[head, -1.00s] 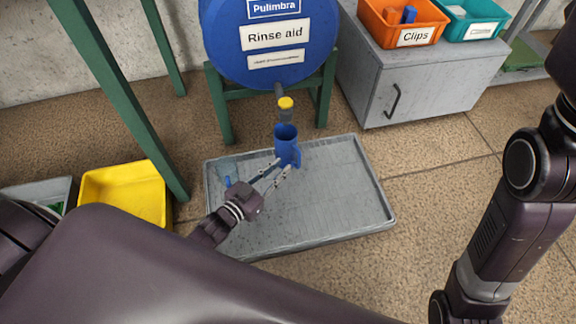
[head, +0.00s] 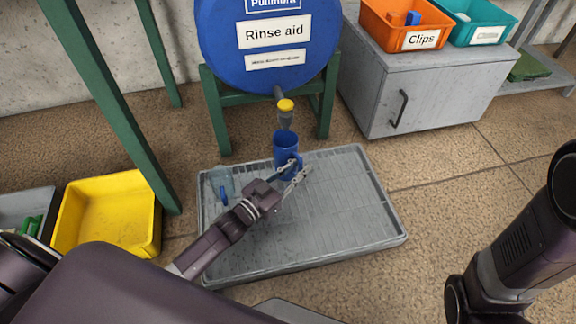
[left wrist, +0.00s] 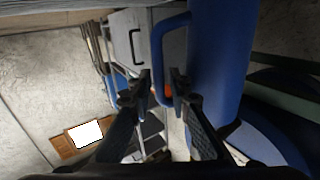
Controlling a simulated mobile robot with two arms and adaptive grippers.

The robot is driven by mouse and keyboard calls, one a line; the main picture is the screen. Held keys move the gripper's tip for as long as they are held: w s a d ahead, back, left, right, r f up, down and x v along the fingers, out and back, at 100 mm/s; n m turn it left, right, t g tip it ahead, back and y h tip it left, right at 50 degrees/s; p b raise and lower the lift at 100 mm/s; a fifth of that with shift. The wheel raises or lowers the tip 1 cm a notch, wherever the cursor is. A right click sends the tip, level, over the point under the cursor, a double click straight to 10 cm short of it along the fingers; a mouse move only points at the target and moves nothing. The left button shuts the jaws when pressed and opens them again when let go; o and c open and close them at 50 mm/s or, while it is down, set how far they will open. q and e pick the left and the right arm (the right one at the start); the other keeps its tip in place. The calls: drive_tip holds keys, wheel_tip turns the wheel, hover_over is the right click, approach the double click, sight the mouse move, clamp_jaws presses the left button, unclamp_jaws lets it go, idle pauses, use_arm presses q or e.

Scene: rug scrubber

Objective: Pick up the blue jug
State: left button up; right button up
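The blue jug (head: 285,146) stands upright in the grey tray (head: 350,215), below the drum's tap. In the left wrist view the jug (left wrist: 222,60) fills the upper right. Its handle (left wrist: 156,55) runs down between the two parted fingers (left wrist: 162,84), with gaps still showing, so it is not clamped. My right arm shows at the right of the head view, but its gripper is out of view.
A blue drum (head: 268,60) with a yellow-capped tap (head: 286,106) stands on a green frame just behind the jug. A clear item with a blue handle (head: 223,193) is at the tray's left. A yellow bin (head: 105,215) and a grey cabinet (head: 425,90) flank the tray.

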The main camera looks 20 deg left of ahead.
use_arm(q)
drive_tip(key=shift+w+d, duration=0.15)
drive_tip(key=shift+w, duration=0.1)
drive_tip(key=shift+c, duration=0.6)
clamp_jaws()
drive_tip(key=shift+r, duration=0.15)
